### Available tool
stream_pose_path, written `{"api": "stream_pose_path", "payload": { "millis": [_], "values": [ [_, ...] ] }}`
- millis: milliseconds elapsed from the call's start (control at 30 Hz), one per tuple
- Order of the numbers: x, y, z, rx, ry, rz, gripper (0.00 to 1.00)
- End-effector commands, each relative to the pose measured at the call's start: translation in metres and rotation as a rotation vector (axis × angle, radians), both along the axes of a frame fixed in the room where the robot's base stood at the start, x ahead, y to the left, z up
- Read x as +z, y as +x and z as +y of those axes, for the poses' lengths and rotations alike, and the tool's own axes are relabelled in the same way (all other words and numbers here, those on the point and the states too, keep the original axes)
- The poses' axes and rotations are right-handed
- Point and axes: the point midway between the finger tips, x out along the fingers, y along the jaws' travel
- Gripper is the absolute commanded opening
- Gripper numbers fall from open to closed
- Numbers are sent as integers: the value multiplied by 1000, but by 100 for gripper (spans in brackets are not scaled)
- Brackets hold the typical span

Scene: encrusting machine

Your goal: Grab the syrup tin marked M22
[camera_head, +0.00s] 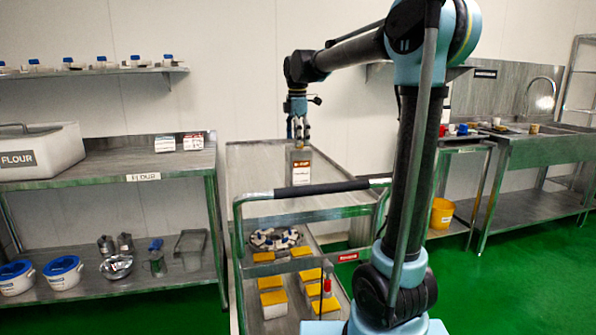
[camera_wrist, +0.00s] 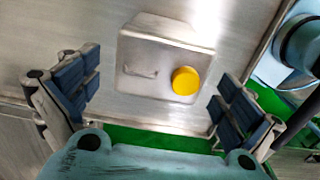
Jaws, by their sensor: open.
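A grey metal tin (camera_head: 300,168) with an orange-and-white label stands upright on the top of the steel cart. The label is too small to read, so I cannot tell if it says M22. In the wrist view the tin (camera_wrist: 150,62) shows from above, with a yellow round cap and a thin handle. My gripper (camera_head: 299,134) is right above the tin in the head view. In the wrist view my gripper (camera_wrist: 155,98) is open, with one finger to each side and the tin between and ahead of them, apart from both.
The steel cart (camera_head: 250,180) has a black push handle (camera_head: 320,188) in front. Its lower shelf holds several yellow-topped boxes (camera_head: 272,298). A flour shelf (camera_head: 150,160) stands left, a sink bench (camera_head: 540,150) right. No other object shows on the cart top near the tin.

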Motion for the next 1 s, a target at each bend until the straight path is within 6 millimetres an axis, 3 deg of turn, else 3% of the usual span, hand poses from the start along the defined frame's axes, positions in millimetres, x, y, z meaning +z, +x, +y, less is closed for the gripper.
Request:
{"api": "stream_pose_path", "payload": {
  "millis": [433,767,867,1000],
  "values": [
    [-46,0,-1,0,0,0,100],
    [-53,-1,-1,1,0,0,100],
    [-53,-1,0,2,0,0,82],
    [-53,-1,0,2,0,0,50]
  ]
}}
